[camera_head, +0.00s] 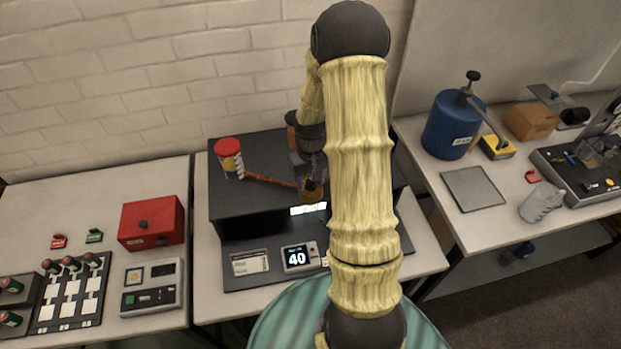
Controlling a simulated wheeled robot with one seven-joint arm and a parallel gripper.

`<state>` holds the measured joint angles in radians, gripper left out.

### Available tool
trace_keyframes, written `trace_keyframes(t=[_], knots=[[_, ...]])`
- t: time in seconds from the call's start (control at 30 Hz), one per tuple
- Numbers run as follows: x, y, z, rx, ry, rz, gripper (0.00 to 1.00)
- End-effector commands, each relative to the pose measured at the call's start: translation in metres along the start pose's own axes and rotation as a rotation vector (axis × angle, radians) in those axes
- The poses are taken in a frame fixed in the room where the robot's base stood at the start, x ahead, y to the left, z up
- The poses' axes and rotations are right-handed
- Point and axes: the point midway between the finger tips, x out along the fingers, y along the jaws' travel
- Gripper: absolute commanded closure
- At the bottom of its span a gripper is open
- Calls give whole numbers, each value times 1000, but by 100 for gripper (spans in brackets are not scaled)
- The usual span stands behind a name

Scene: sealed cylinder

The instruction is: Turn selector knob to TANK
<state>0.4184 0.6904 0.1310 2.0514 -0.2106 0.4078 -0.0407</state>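I cannot make out a selector knob or a TANK label for certain. A small dark knob (143,224) sits on the front of a red box (165,208) on the left table, with no legible marks. A blue tank (447,130) with a black top handle stands on the right table. My gripper (312,190) is over the black bench unit, near the end of a reddish hose. It is small, dark and partly covered by my arm, so its fingers cannot be made out. My arm also hides the right part of the black unit.
The black unit (250,200) carries a red-capped cylinder (229,158) with the reddish hose (270,181). A display reading 40 (298,257) and a card (250,263) are at its front. A grey plate (473,188) and yellow box (497,147) are on the right. Gaps separate the tables.

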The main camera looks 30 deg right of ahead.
Motion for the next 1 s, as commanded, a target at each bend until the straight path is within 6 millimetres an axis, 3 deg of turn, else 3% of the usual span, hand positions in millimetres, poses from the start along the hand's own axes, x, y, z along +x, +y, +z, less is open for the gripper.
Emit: trace_keyframes(t=[0.37,0.57,1.0], knots=[[-11,0,0,2,1,0,51],[-40,1,0,2,3,1,51],[-127,0,-1,0,4,2,51]])
